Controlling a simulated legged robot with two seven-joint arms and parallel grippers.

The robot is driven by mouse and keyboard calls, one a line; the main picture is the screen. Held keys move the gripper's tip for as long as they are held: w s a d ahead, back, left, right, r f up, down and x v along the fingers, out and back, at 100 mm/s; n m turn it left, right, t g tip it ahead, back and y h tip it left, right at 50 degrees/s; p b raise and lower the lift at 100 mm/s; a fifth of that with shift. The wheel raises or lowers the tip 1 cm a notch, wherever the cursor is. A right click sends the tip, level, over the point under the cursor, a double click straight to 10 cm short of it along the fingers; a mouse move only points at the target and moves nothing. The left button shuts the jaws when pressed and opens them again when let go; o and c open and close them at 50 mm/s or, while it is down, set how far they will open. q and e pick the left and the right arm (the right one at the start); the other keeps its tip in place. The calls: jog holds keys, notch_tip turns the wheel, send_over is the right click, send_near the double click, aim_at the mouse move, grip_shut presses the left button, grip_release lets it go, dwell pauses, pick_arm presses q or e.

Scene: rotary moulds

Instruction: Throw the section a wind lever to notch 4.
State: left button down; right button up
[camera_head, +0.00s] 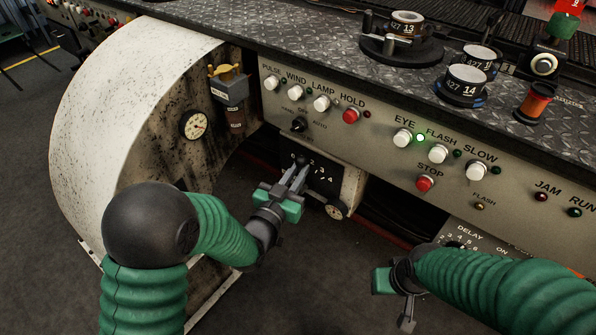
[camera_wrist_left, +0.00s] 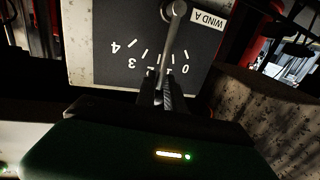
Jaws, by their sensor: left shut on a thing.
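The section A wind lever (camera_wrist_left: 176,38) is a thin grey rod on a dark dial plate (camera_wrist_left: 101,63) marked WIND A, seen upside down in the left wrist view. The plate carries notch numbers from 0 to 4. The lever's end lies close to the 0 side, well away from the 4; its exact notch is hidden by the fingers. In the head view the plate (camera_head: 322,180) sits low under the panel. My left gripper (camera_head: 297,178) is shut on the lever's end. My right gripper (camera_head: 395,298) is away at lower right, its fingers only partly visible.
A large white drum guard (camera_head: 125,80) stands left of the lever. Above it runs a panel (camera_head: 385,165) with white and red buttons and lamps. A DELAY plate (camera_head: 470,236) is near my right arm.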

pick_arm(q)
jog(key=shift+w+r, duration=0.15)
jog(key=shift+r, duration=0.25)
dwell(0.8)
jog(key=shift+d, duration=0.1)
jog(key=shift+s+d+f+m+b, duration=0.15)
jog(key=shift+s+d+m+b, duration=0.2)
jog(key=shift+d+m+b, duration=0.25)
jog(key=shift+s+d+f+m+b, duration=0.15)
jog(key=shift+s+d+m+b, duration=0.15)
jog(key=shift+m, duration=0.4)
jog(key=d+m+b, duration=0.1)
jog(key=s+d+f+m+b, duration=0.1)
jog(key=m, duration=0.1)
jog(key=shift+s+t+h, duration=0.25)
jog(key=shift+t+h, duration=0.15)
jog(key=shift+s+d+f+m+h+b, duration=0.25)
jog(key=shift+s+d+m+b, duration=0.15)
jog(key=shift+m, duration=0.35)
jog(key=shift+s+d+f+m+h+b, duration=0.15)
jog(key=shift+d+f+m+b, duration=0.25)
jog(key=shift+m, duration=0.35)
jog(key=shift+r, duration=0.15)
jog(key=c, duration=1.3)
grip_release()
jog(key=shift+s, duration=0.1)
jog(key=shift+a+f, duration=0.15)
jog(key=shift+f, duration=0.15)
